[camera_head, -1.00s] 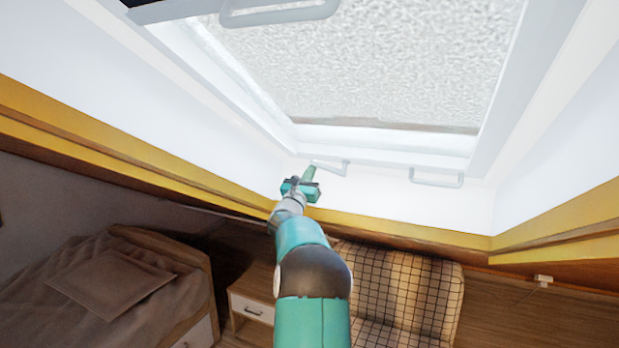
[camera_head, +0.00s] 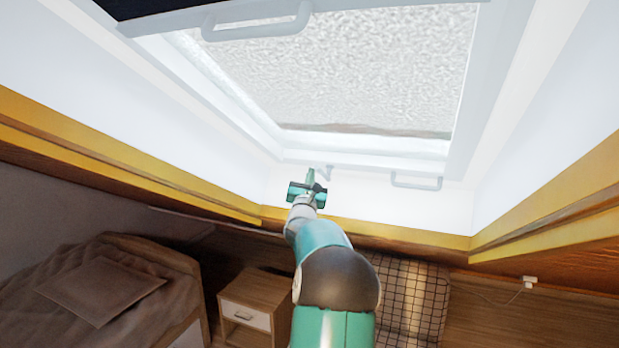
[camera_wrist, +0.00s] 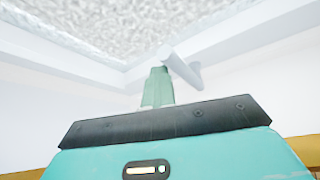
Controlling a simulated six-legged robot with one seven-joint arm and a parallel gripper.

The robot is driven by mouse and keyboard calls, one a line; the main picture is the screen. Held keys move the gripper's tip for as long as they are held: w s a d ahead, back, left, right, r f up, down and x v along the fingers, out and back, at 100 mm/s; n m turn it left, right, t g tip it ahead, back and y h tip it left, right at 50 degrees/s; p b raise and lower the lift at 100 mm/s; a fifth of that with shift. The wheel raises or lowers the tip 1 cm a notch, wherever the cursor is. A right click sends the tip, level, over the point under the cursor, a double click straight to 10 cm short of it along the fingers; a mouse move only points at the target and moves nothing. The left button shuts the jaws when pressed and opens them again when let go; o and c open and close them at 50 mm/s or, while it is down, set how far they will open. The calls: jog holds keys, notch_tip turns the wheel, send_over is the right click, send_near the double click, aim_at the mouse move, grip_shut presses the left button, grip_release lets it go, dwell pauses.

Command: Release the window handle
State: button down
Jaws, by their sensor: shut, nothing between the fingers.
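The roof window (camera_head: 340,75) has a white frame and rough, frosted-looking glass. One white bar handle (camera_head: 328,173) at its lower edge is partly hidden behind my gripper (camera_head: 311,174); only its right end shows clearly. In the wrist view my gripper (camera_wrist: 160,73) has its fingers together and empty. The same handle (camera_wrist: 182,65) sits just right of the fingertips there, very close; I cannot tell whether they touch. A second lower handle (camera_head: 417,184) is to the right, and a larger handle (camera_head: 256,28) is at the upper edge.
Sloped white walls with yellow wooden trim (camera_head: 130,155) surround the window. Below are a brown bed (camera_head: 105,285), a small nightstand (camera_head: 250,300) and a checked chair (camera_head: 412,300).

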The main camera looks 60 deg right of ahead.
jog(key=shift+s+d, duration=0.25)
jog(key=shift+s, duration=0.5)
jog(key=shift+f, duration=0.15)
jog(key=a, duration=0.1)
jog(key=s+a, duration=0.1)
jog(key=a+f, duration=0.1)
jog(key=shift+s, duration=0.25)
jog(key=a+f, duration=0.5)
jog(key=a, duration=0.4)
jog(key=shift+s+f, duration=0.2)
jog(key=shift+s, duration=0.1)
